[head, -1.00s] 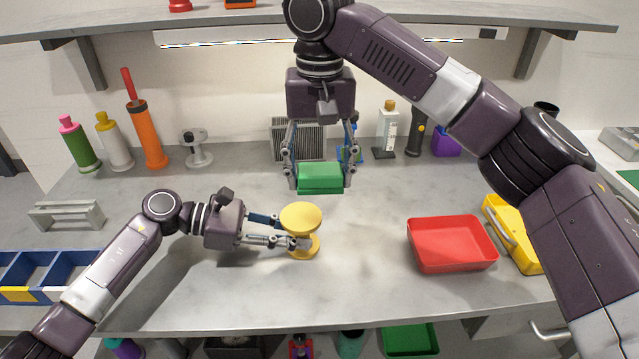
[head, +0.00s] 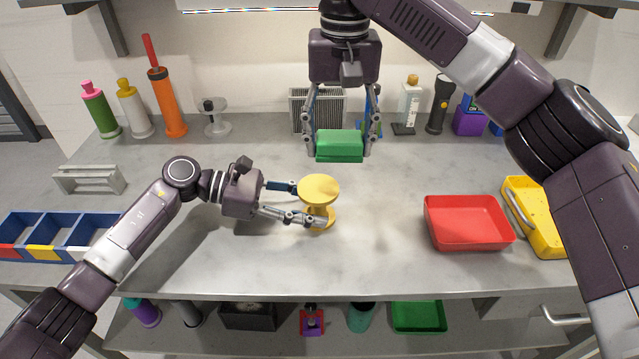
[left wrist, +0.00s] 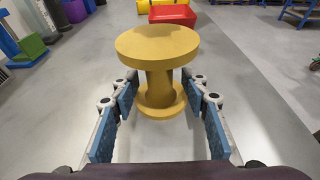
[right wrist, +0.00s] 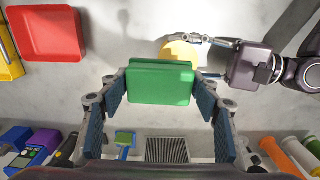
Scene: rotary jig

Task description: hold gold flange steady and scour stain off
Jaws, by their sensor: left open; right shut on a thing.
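The gold flange (head: 319,188) stands upright on the bench, a spool shape with a wide round top and a smaller base. In the left wrist view the flange (left wrist: 158,60) is between the fingers of my left gripper (left wrist: 160,105), with gaps on both sides. My left gripper (head: 300,204) is open around its waist. My right gripper (head: 341,146) is shut on a green scouring block (head: 339,147), held above the bench behind the flange. The block (right wrist: 162,82) fills the fingers in the right wrist view. I cannot make out a stain on the flange's top.
A red tray (head: 467,247) and a yellow tray (head: 540,215) are on the right. A blue divided bin (head: 50,258) and a grey rack (head: 90,180) are on the left. Bottles, an orange tool (head: 166,105) and a torch (head: 440,104) line the back. The front middle is clear.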

